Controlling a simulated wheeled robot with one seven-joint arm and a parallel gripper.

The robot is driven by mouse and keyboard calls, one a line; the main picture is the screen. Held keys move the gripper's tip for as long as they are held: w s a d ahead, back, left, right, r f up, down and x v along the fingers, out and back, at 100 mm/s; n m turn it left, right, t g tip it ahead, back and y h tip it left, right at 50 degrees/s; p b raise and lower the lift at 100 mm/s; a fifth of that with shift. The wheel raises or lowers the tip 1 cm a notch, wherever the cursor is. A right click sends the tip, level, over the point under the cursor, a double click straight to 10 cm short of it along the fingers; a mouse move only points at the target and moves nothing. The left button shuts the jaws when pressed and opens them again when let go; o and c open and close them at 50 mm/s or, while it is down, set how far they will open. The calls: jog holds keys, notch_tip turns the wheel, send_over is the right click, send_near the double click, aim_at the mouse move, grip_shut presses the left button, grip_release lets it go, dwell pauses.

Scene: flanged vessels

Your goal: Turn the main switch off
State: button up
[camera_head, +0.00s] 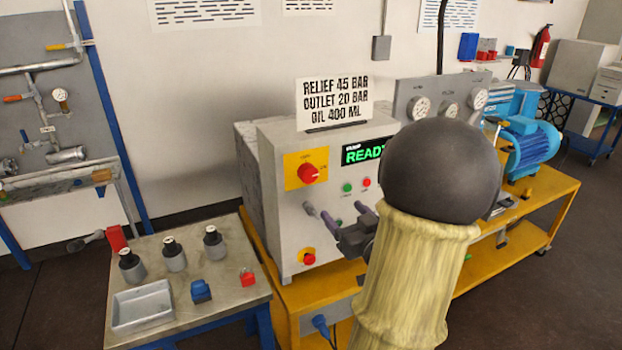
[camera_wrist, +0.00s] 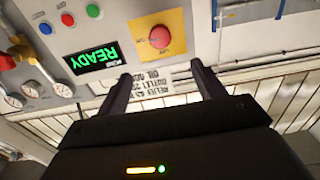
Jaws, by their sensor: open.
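The main switch (camera_head: 309,173) is a red rotary knob on a yellow plate, upper left on the front of the grey control box. In the wrist view the red knob (camera_wrist: 160,37) shows upside down, ahead of and between my fingers; its setting is too small to read. The display (camera_head: 364,151) on the box is lit green and reads READY. My gripper (camera_head: 344,214) is open and empty in front of the box, lower and to the right of the knob in the head view. In the wrist view both fingers (camera_wrist: 160,76) are apart, with no visible contact with the knob.
A sign (camera_head: 334,98) stands on the box. Green and red buttons (camera_head: 357,185) sit below the display, and another red knob (camera_head: 309,258) is lower. A side table (camera_head: 195,327) holds a tray (camera_head: 142,306) and small parts. A blue motor (camera_head: 532,146) stands right.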

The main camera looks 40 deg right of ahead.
jog(key=p, duration=0.6)
send_near(310, 177)
jog(key=x, duration=0.9)
jog(key=shift+w+d, duration=0.1)
jog(key=shift+w, duration=0.1)
jog(key=shift+b, duration=0.3)
jog(key=c, duration=1)
